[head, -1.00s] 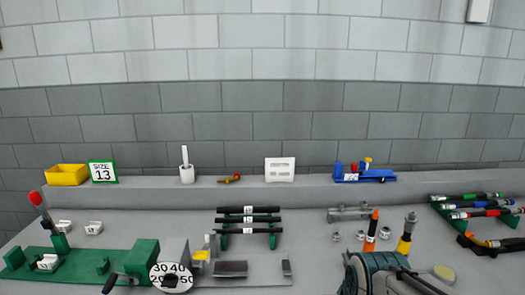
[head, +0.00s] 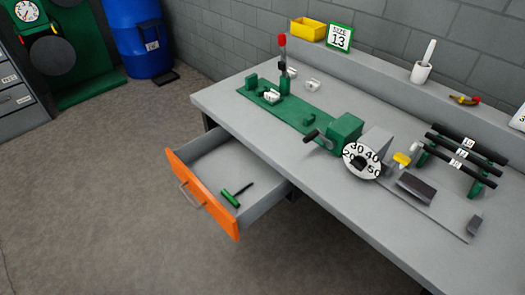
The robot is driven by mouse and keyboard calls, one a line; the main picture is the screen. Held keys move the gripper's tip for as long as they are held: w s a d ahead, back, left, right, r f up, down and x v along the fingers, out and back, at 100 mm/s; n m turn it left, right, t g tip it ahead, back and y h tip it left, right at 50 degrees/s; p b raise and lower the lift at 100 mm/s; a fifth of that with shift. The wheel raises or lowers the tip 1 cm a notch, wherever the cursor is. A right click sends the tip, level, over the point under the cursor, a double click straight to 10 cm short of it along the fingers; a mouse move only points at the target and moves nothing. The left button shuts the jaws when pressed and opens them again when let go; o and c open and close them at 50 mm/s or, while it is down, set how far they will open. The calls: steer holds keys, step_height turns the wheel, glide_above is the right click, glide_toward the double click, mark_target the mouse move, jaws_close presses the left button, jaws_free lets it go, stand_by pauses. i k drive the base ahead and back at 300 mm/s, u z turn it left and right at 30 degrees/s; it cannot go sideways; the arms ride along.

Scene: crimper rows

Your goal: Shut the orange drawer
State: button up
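The orange drawer (head: 203,196) is pulled out from under the left part of the grey workbench. Its orange front faces the lower left and carries a grey bar handle (head: 190,195). A green-handled tool (head: 231,199) with a dark shaft lies on the drawer's grey floor. My gripper is not in the head view, so its state and its place relative to the drawer are hidden.
The grey workbench (head: 222,104) bears a green crimper with a numbered dial (head: 361,160) and a rack of black hoses (head: 466,155). A blue barrel (head: 139,38) and grey cabinet (head: 18,102) stand at the back left. The floor (head: 95,200) before the drawer is clear.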

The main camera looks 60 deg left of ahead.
mark_target(215, 161)
steer(key=u, duration=2.85)
steer(key=k, duration=0.55)
steer(key=u, duration=0.25)
steer(key=i, duration=0.95)
steer(key=u, duration=0.25)
